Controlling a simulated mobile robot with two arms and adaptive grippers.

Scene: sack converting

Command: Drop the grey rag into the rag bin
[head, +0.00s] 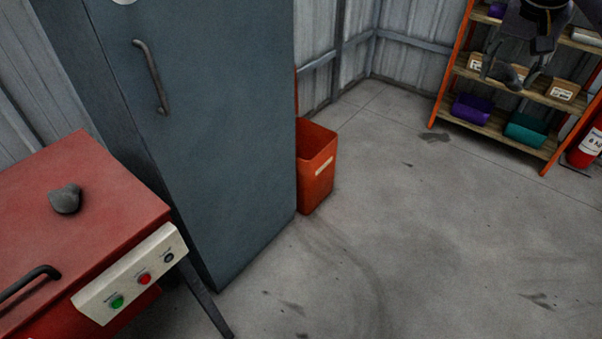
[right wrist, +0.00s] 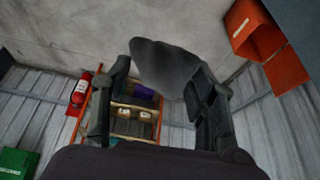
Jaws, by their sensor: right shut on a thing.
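My right gripper (head: 508,80) hangs at the top right of the head view, in front of the shelf rack. It is shut on a dark grey, soft-looking lump, the grey rag (right wrist: 165,66), which shows between the two fingers in the right wrist view. The rag bin (head: 316,172) is an open orange-red bin with a pale label, on the floor against the right side of the blue-grey cabinet. It also shows in the right wrist view (right wrist: 285,70), at upper right, apart from the gripper. My left gripper is not in view.
Another grey lump (head: 65,199) lies on the red machine (head: 110,185) with green and red buttons. The tall cabinet (head: 215,120) stands between machine and bin. The rack (head: 493,124) holds several boxes. A fire extinguisher (head: 588,146) stands at far right. The middle floor is clear.

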